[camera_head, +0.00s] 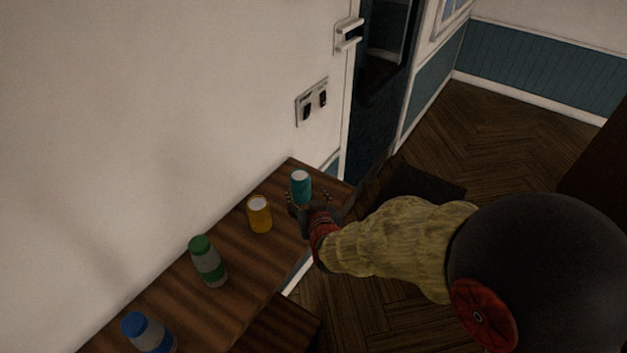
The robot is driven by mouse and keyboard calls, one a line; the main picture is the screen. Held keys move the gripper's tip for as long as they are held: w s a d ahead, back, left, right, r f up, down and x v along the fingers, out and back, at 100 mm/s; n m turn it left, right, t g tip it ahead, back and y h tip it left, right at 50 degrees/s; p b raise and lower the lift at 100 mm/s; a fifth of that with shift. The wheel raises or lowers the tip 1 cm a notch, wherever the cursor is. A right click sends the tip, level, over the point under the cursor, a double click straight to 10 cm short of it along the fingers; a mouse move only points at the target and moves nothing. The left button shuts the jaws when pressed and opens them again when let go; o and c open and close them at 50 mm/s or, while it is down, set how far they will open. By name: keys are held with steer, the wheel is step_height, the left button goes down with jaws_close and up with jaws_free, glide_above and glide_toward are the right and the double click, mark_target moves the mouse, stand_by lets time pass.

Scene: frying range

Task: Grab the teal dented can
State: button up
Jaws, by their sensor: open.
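The teal can (301,185) stands upright near the far end of a wooden counter, with a pale top. Any dent is too small to make out. My gripper (302,201) is open at the near side of the teal can, its dark fingers low around or beside it. I cannot tell whether the fingers touch it. The lower part of the can is partly hidden by the gripper.
A yellow can (259,214) stands close to the left of my gripper. A green and grey bottle (208,262) and a blue and grey bottle (148,334) stand nearer on the wooden counter (175,300). A wall (150,120) runs along the counter's back.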

mark_target(300, 185)
steer(key=shift+o, duration=0.9)
steer(key=shift+w+f, duration=0.35)
steer(key=shift+w, duration=0.2)
steer(key=shift+a+b+x, duration=0.2)
steer(key=shift+b+x, duration=0.65)
steer(key=shift+x, duration=2.65)
steer(key=shift+r, duration=0.2)
steer(key=shift+c, duration=0.8)
steer(key=c, duration=0.7)
steer(key=shift+c, duration=0.4)
